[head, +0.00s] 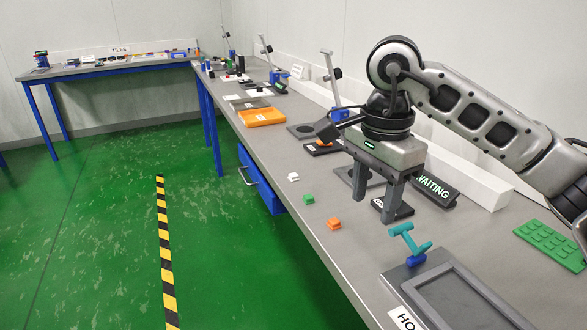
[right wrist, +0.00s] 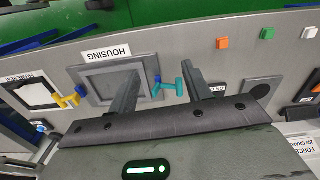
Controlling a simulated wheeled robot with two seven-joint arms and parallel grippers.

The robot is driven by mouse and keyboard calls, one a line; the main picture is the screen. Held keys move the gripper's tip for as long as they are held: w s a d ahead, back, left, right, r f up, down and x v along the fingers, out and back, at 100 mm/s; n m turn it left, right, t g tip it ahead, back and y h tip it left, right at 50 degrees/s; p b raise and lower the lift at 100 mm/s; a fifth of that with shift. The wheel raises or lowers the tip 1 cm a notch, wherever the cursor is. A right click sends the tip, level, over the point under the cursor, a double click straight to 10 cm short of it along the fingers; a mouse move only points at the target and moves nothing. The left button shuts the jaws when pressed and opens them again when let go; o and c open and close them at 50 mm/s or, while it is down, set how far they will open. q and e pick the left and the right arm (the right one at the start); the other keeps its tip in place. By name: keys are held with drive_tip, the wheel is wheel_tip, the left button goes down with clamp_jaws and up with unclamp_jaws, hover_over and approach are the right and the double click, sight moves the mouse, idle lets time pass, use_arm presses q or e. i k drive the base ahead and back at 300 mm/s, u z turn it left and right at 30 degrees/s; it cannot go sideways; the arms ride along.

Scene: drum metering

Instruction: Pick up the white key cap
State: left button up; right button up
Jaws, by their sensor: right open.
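The white key cap (head: 293,177) sits on the grey bench near its front edge, the farthest of three small caps in a row. It also shows at the right edge of the right wrist view (right wrist: 309,32). My right gripper (head: 375,204) points down over the bench, to the right of the caps in the head view and well apart from the white one. Its two fingers are spread and nothing is between them. My left gripper is not in view.
A green cap (head: 308,198) and an orange cap (head: 334,223) lie near the white one. A teal and blue handle (head: 411,243) stands by the housing frame (head: 398,278). A WAITING sign (head: 434,187) is behind the gripper. An orange tray (head: 262,117) lies farther along.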

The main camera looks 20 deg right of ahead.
sight(294, 177)
drive_tip(key=i, duration=1.2)
